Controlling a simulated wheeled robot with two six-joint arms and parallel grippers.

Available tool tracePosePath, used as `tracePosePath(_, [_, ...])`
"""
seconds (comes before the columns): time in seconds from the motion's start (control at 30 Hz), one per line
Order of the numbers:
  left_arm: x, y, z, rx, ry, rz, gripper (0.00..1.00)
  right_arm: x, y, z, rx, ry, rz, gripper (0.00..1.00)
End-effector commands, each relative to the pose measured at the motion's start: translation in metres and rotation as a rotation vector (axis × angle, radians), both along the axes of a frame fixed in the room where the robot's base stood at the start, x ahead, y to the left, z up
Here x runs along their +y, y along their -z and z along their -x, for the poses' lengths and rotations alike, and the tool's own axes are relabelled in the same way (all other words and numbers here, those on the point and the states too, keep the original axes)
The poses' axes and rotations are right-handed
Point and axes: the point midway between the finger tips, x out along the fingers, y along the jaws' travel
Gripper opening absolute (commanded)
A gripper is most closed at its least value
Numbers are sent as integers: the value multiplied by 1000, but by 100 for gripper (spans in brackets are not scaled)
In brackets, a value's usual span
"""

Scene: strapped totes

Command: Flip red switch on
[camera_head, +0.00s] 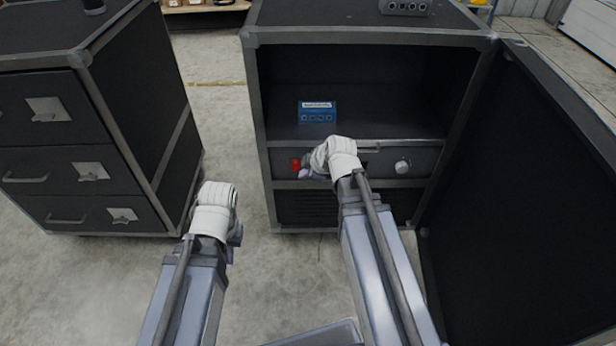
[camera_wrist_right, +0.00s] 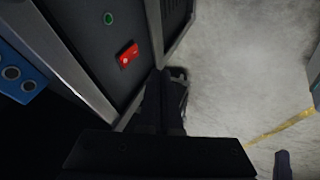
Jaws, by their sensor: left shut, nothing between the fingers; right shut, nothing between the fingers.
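The red switch (camera_head: 295,165) is on the left part of the grey front panel (camera_head: 430,162) of the open cabinet. My right gripper (camera_head: 308,166) is shut and empty in front of the panel, just right of the switch in the head view and partly covering that area. In the right wrist view the red switch (camera_wrist_right: 128,55) shows clearly, with the dark fingers (camera_wrist_right: 165,95) close to it; I cannot tell whether they touch. A small green round light (camera_wrist_right: 108,18) is near the switch. My left gripper (camera_head: 232,240) hangs over the floor, away from the cabinet, shut and empty.
A blue box (camera_head: 317,113) stands on the cabinet shelf above the panel. A white knob (camera_head: 402,166) is at the panel's right. The cabinet door (camera_head: 520,190) stands open at the right. A drawer cabinet (camera_head: 120,130) is at the left, with bare floor between.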

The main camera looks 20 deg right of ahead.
Motion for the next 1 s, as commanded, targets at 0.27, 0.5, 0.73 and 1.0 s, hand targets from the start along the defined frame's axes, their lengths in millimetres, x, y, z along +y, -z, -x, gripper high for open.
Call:
tracePosePath(0.27, [-1,47,0,0,8,6,0,11,47,-28,0,-2,-1,0])
tracePosePath(0.5, [-2,51,0,0,10,8,0,4,51,-62,0,1,-1,0])
tracePosePath(0.73, [-2,51,0,0,11,8,0,1,51,-69,0,0,0,0])
tracePosePath(1.0, [-2,53,0,0,11,8,0,1,53,-71,0,0,0,0])
